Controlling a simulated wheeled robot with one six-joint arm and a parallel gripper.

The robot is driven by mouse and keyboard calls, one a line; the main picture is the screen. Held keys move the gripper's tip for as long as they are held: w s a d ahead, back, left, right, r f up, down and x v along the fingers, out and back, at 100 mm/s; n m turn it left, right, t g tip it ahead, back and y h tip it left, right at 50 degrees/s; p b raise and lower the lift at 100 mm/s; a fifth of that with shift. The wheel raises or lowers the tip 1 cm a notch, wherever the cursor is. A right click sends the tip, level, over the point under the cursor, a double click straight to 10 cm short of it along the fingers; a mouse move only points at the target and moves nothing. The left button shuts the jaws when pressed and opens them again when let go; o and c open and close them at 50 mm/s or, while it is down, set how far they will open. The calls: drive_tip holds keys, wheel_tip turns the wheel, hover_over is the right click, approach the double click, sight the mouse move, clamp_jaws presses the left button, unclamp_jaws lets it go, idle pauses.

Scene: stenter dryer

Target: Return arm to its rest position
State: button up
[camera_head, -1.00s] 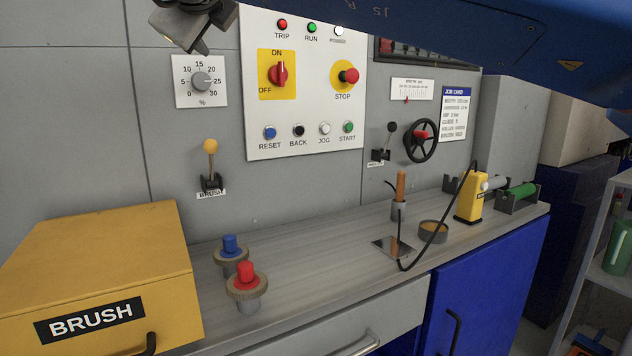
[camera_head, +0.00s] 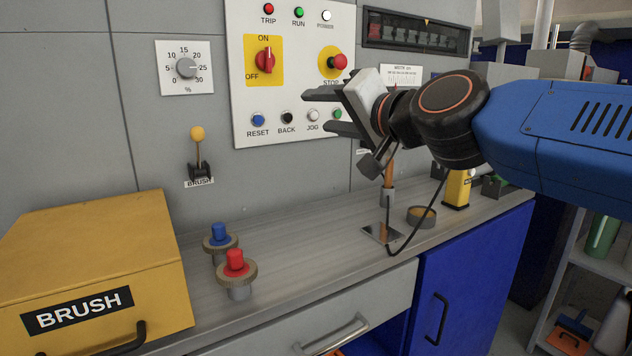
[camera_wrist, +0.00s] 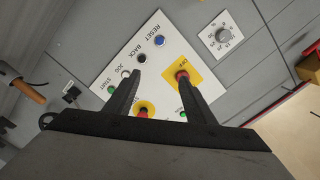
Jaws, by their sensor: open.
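My gripper (camera_head: 322,112) is open and empty in the head view, in front of the lower right part of the white control panel (camera_head: 243,112). My blue arm reaches in from the right edge. In the wrist view both fingers of my gripper (camera_wrist: 164,82) are spread apart, with the panel behind them. The red ON/OFF switch (camera_head: 265,60) is turned upright, and its yellow plate shows between the fingers in the wrist view. The START button is partly hidden by my gripper in the head view. I cannot tell the gap between fingers and panel.
A yellow BRUSH box (camera_head: 95,265) stands at the left of the grey counter (camera_head: 300,250). Blue (camera_head: 219,235) and red (camera_head: 235,265) knobs, a wooden-handled tool (camera_head: 388,180), a tin (camera_head: 421,217) and a yellow device (camera_head: 457,188) stand on the counter.

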drive_tip(key=s+d+f+n+g+h, duration=0.1)
drive_tip(key=s+d+f+g+h, duration=0.1)
drive_tip(key=d+f, duration=0.35)
drive_tip(key=s+d+f+n+g+h, duration=0.1)
drive_tip(key=s+d+f, duration=0.2)
drive_tip(key=f, duration=0.6)
drive_tip(key=s+d+f+n+g+h, duration=0.15)
drive_tip(key=d+f, duration=0.25)
drive_tip(key=f, duration=0.4)
drive_tip(key=s+d+f+g+h, duration=0.5)
drive_tip(key=s+d+f, duration=0.9)
drive_tip(key=f, duration=0.4)
drive_tip(key=shift+s+d, duration=0.35)
